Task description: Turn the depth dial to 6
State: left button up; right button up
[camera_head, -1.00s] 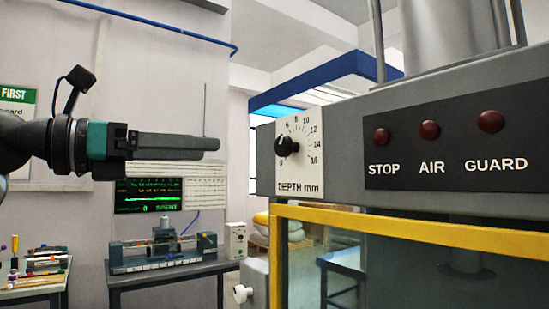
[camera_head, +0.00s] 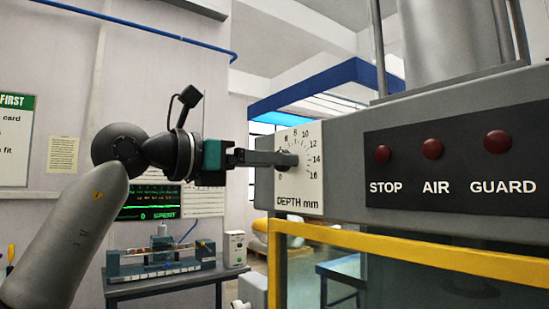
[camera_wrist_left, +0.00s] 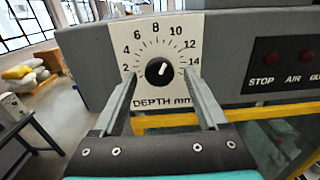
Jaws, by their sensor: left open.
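The depth dial is a black round knob (camera_wrist_left: 159,71) on a white plate marked 0 to 16, labelled DEPTH mm. In the left wrist view, its short white mark leans up and right, roughly toward 10 to 12; the exact reading is unclear. My left gripper (camera_wrist_left: 161,74) is open, with one finger on each side of the knob and gaps showing between. In the head view, my left gripper (camera_head: 288,158) reaches the plate (camera_head: 312,195) from the left and hides most of the knob. My right gripper is not in view.
Right of the dial is a dark panel (camera_head: 460,160) with red STOP, AIR and GUARD lamps. A yellow guard frame (camera_head: 400,250) runs below. A bench with a small apparatus (camera_head: 160,262) stands behind at the left. The space left of the plate is free except for my arm.

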pick_arm(q)
jog(key=shift+w+d, duration=0.35)
jog(key=shift+d, duration=0.2)
grip_shut()
